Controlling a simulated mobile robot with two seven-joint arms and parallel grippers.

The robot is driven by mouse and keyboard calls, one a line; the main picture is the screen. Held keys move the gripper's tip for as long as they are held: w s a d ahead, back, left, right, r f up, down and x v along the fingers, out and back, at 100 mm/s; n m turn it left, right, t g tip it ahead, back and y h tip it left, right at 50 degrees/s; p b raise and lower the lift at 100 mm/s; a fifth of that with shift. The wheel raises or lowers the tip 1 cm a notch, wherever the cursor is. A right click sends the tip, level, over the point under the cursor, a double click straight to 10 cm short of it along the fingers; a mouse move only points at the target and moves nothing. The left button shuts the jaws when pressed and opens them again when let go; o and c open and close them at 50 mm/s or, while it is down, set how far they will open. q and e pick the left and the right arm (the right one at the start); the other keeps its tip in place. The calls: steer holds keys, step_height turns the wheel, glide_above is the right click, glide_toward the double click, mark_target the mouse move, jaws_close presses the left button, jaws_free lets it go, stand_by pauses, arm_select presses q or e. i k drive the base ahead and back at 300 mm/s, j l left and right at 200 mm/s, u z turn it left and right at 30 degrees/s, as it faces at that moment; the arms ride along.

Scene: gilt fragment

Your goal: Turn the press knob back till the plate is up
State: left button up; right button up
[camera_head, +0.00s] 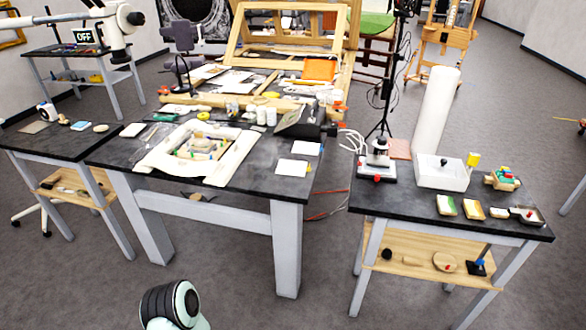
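A small press-like device (377,162) stands at the back left corner of the right-hand table. It has a dark knob (379,144) on top, a grey body and a white base with red at its front. The device is small in the picture, so I cannot tell whether its plate is up or down. A white box (436,177) with a black round knob (444,162) stands to its right. Neither of my grippers is in view. A rounded white and black part at the bottom left looks like one of my arm links.
The right-hand table (400,209) also holds a yellow-topped item (473,160), small trays and a tall white roll (437,110) behind. A crowded middle table (250,180) carries a pale frame (200,150). Grey floor lies open in front and between the tables.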

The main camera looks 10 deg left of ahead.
mark_target(382, 140)
steer(key=i+j+z, duration=0.25)
steer(key=j, duration=0.15)
steer(key=j+z, duration=0.25)
steer(key=j, duration=0.15)
steer(key=i+j+u, duration=0.1)
steer(key=u, duration=1.35)
steer(key=i+l, duration=0.05)
steer(key=i, duration=0.05)
